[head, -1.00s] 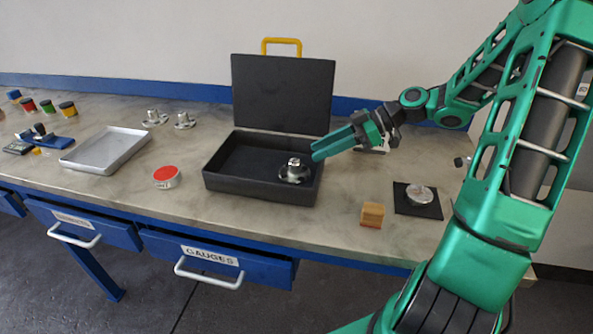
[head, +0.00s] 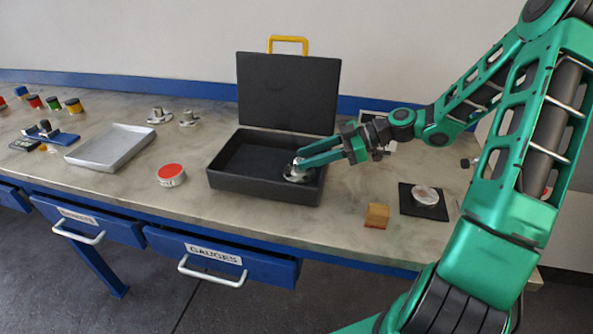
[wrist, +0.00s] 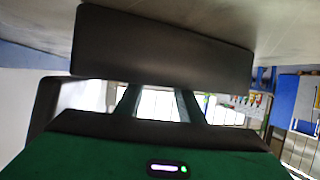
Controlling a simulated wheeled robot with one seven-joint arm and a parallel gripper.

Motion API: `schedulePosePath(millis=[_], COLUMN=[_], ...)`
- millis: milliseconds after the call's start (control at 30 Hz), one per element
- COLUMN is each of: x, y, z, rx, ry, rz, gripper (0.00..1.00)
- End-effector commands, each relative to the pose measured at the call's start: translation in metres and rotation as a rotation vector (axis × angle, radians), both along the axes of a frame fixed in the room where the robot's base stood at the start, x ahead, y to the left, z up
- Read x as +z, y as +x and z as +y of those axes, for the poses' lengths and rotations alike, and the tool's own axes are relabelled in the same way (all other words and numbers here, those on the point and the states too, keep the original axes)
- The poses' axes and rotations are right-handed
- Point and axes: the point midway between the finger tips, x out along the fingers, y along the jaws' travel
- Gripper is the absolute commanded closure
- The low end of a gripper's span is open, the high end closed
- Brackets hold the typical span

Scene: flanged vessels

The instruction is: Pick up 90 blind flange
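A silvery flange with a raised centre (head: 297,178) lies inside the open black case (head: 240,185), at its right end. No marking on it is legible, so I cannot confirm that it is the 90 blind flange. My gripper (head: 302,161) reaches in from the right over the case's right side. Its green fingers are apart, with their tips at the flange's raised centre and partly covering it. I cannot tell whether they touch it. In the wrist view, a gap shows between the fingers (wrist: 158,104), and a dark case wall hides their tips.
Two flanged pieces (head: 188,119) stand behind the case's left side. A red-topped disc (head: 171,175), a metal tray (head: 112,147), a wooden block (head: 377,215) and a black mat (head: 421,210) with a round silvery piece lie around it. The case lid (head: 288,93) stands upright.

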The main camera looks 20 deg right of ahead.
Motion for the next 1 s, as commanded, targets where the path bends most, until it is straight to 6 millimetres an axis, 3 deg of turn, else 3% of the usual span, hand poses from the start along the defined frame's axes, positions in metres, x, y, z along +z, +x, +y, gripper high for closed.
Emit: schedulePosePath(millis=[200, 500, 633, 667, 1000], x=[-0.011, -0.012, -0.012, -0.012, -0.01], y=[0.007, 0.008, 0.008, 0.009, 0.009], z=[0.023, 0.026, 0.026, 0.026, 0.026], rx=[0.001, -0.001, -0.001, -0.001, 0.0], ry=[0.001, -0.001, -0.001, -0.001, 0.0], rz=[0.002, 0.0, 0.0, 0.0, -0.002], gripper=[0.65, 0.65, 0.96, 1.0, 1.0])
